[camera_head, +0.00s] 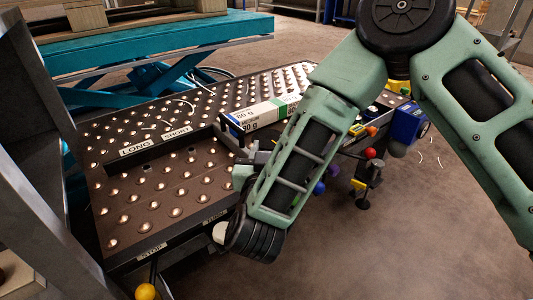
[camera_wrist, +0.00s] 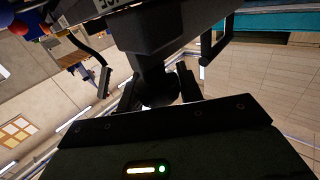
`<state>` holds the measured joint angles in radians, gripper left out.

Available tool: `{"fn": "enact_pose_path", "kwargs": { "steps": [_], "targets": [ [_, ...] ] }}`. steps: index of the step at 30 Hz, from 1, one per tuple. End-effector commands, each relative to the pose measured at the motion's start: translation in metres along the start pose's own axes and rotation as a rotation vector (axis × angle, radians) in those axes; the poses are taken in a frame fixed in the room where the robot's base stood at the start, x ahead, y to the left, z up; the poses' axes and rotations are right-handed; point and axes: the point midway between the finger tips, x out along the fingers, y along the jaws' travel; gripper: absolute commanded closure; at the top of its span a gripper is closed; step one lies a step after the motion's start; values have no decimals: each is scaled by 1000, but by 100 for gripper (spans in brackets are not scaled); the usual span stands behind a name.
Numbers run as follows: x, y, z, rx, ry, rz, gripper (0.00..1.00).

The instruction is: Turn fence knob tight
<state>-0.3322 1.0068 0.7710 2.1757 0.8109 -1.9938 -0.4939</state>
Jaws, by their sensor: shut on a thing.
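The fence is a dark bar labelled LONG and SHORT (camera_head: 165,143) on the ball-studded table (camera_head: 115,215). In the wrist view a dark round knob (camera_wrist: 157,92) hangs below a dark block, between the two fingers of my gripper (camera_wrist: 159,86). The fingers are closed on its sides. In the head view my gripper (camera_head: 250,167) is at the table's near right edge, by the fence's right end; my forearm partly covers it. The knob is hidden in the head view. The knob's tightness cannot be seen.
A paper ream (camera_head: 262,113) marked 80 g lies on the table behind my gripper. A yellow ball handle (camera_head: 145,291) sticks out at the front, and a red ball handle (camera_head: 370,153) at the right. A teal lift (camera_head: 150,45) stands behind. The floor at right is mostly clear.

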Motion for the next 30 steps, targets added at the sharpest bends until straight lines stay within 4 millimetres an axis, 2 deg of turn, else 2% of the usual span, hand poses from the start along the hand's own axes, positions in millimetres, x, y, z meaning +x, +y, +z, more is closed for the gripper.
{"fn": "enact_pose_path", "kwargs": {
  "steps": [8, 9, 11, 12, 23, 30],
  "targets": [
    [1, 0, 0, -1, 0, 1, 87],
    [1, 0, 0, -1, 0, 1, 61],
    [1, 0, 0, -1, 0, 1, 45],
    [1, 0, 0, -1, 0, 1, 42],
    [-4, -1, -1, -2, 0, -2, 42],
    [-37, -2, -3, -4, 2, -7, 42]
  ]
}}
